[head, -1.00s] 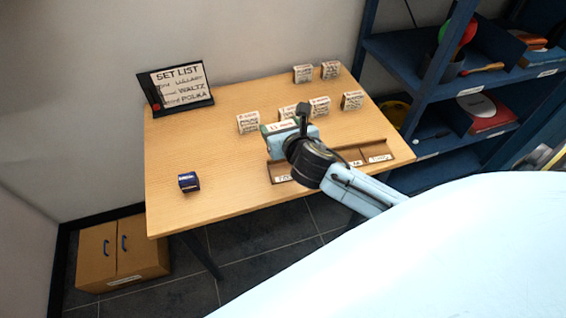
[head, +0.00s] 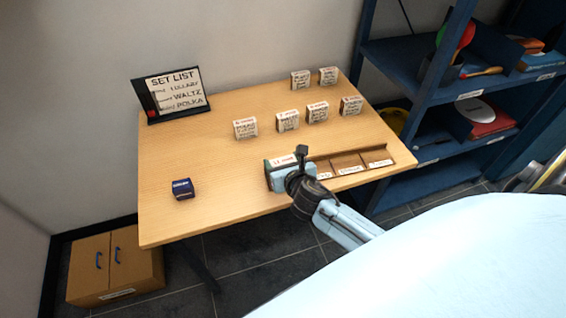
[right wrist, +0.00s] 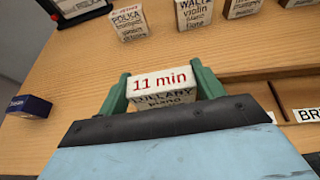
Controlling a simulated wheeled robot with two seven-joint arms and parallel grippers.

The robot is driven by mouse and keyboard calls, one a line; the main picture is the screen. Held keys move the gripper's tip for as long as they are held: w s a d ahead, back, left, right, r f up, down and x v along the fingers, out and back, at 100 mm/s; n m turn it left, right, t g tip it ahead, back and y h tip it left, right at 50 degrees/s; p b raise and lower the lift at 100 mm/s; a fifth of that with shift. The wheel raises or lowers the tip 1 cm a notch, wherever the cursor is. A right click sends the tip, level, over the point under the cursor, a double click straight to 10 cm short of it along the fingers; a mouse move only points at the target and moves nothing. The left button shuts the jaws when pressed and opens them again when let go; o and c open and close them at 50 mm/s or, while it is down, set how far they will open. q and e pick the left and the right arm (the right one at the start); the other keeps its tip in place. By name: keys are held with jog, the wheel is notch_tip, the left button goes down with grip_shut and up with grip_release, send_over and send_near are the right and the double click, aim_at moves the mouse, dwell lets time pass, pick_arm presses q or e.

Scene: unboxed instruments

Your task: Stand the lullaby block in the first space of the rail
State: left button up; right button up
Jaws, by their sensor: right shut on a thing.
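The lullaby block (right wrist: 160,87) is a pale block marked "11 min" on top and "LULLABY" on its front. My right gripper (head: 284,167) is shut on it, with green fingers at both sides in the right wrist view (right wrist: 163,92). The brown rail (head: 397,153) lies along the table's front right, with labelled spaces. It also shows at the right of the right wrist view (right wrist: 255,95). The block is at the rail's left end, upright or nearly so. The gripper hides that end, so I cannot tell whether the block touches the rail. My left gripper is not in view.
Several similar blocks stand behind, including a polka block (head: 245,128) and a waltz block (head: 288,120). A set list board (head: 173,93) stands at the back left. A small navy box (head: 182,189) is at the left.

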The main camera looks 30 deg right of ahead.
jog(key=shift+f, duration=0.15)
jog(key=o, duration=1)
jog(key=shift+r, duration=0.25)
jog(key=shift+s+r, duration=0.1)
jog(key=shift+s, duration=0.2)
jog(key=p+v, duration=0.2)
jog(key=v, duration=0.9)
jog(key=shift+s+a, duration=0.15)
jog(key=shift+s, duration=0.05)
